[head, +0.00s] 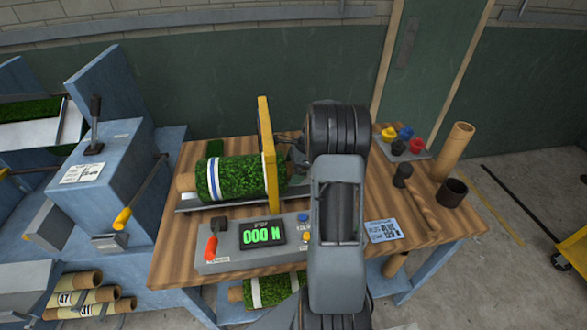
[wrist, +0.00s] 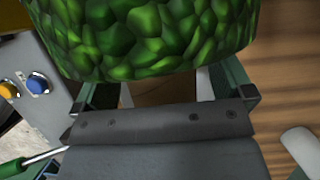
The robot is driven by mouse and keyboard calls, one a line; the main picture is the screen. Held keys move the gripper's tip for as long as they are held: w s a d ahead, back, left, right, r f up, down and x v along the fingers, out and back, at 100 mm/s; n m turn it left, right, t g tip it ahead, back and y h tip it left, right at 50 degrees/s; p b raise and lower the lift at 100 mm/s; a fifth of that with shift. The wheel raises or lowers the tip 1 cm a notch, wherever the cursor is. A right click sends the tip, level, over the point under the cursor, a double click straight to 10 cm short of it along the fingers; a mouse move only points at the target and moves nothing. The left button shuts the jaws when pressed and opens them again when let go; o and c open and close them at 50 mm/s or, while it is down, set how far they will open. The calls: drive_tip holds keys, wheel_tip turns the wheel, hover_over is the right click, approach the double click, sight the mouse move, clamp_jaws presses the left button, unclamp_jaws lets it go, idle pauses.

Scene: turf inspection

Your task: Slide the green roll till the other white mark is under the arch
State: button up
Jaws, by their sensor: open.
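The green roll (head: 238,177) lies lengthwise in a grey tray on the wooden bench, with a brown core end at its left. One white mark with a blue stripe (head: 213,179) shows left of the yellow arch (head: 267,150), which stands over the roll. I cannot see another white mark on this roll. My arm hides part of the area right of the arch. In the wrist view the roll's green surface (wrist: 150,35) fills the top. My gripper (wrist: 162,88) is open beside it, its fingers spread apart; I cannot tell whether they touch it.
A grey console with a green "000 N" display (head: 262,234) and a red-handled lever (head: 211,243) sits in front of the tray. At right are coloured knobs (head: 405,134), a brown tube (head: 453,152), a dark cup (head: 451,192) and a label card (head: 383,231). A blue machine stands left.

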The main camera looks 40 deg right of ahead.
drive_tip(key=c, duration=1.7)
drive_tip(key=o, duration=1.7)
drive_tip(key=shift+r, duration=0.1)
drive_tip(key=v, duration=1.3)
drive_tip(key=shift+r+b, duration=0.25)
drive_tip(key=shift+b, duration=0.2)
drive_tip(key=shift+s+d, duration=0.1)
drive_tip(key=shift+d, duration=0.05)
